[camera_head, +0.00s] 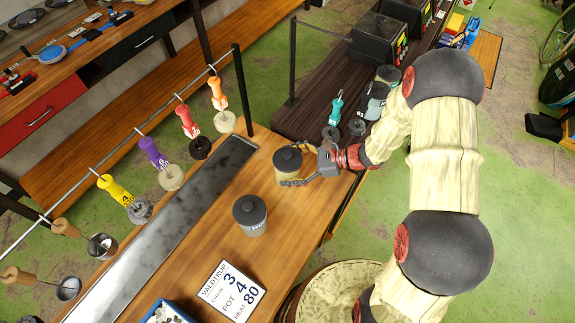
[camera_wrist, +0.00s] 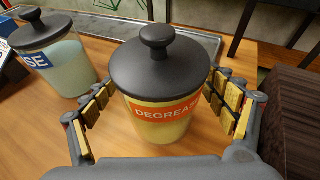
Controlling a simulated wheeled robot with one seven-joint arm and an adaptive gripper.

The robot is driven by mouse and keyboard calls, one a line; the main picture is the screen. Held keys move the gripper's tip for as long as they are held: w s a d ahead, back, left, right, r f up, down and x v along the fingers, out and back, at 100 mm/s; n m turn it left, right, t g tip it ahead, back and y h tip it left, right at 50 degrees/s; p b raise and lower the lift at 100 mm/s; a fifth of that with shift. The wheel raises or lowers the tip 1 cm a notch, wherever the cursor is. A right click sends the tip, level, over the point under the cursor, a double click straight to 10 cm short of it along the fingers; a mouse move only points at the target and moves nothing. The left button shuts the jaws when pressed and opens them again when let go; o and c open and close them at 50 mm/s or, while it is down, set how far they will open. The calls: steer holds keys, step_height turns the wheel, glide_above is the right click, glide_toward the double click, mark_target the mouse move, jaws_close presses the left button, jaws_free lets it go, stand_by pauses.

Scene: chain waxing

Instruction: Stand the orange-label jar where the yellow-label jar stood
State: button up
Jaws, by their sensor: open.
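The orange-label jar (camera_wrist: 166,118) has a black knobbed lid, yellowish contents and a label starting "DEGREA". It stands upright on the wooden bench and also shows in the head view (camera_head: 287,163). My gripper (camera_head: 293,170) is open around it, one finger on each side; in the wrist view the fingers (camera_wrist: 160,92) flank the jar, and I cannot tell whether they touch it. A second jar (camera_head: 250,216), with a black lid, pale contents and a blue label, stands nearer the sign; it is at the left of the wrist view (camera_wrist: 58,58). I see no yellow-label jar.
A white sign (camera_head: 231,290) reading "Valdtrup, chain 3, pot 4, heat 80" lies on the bench. A long metal strip (camera_head: 170,220) runs along it, beside a rail of coloured-handled tools. Bare wood (camera_head: 290,235) lies right of the blue-label jar.

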steer(key=shift+r, duration=0.2)
steer(key=p+v, duration=0.1)
steer(key=v, duration=1.1)
steer(key=s+d+r+n+t+h, duration=0.1)
steer(key=s+r+n+h, duration=0.5)
steer(key=s+r+n, duration=0.3)
steer(key=s+d+r+n+t+h, duration=0.2)
steer(key=s+r+n+h, duration=0.5)
steer(key=r, duration=1)
steer(key=s+n, duration=0.2)
steer(key=n, duration=0.2)
steer(key=shift+d, duration=0.2)
step_height(320, 180, down, 8)
steer(key=b, duration=0.8)
steer(key=shift+r, duration=0.15)
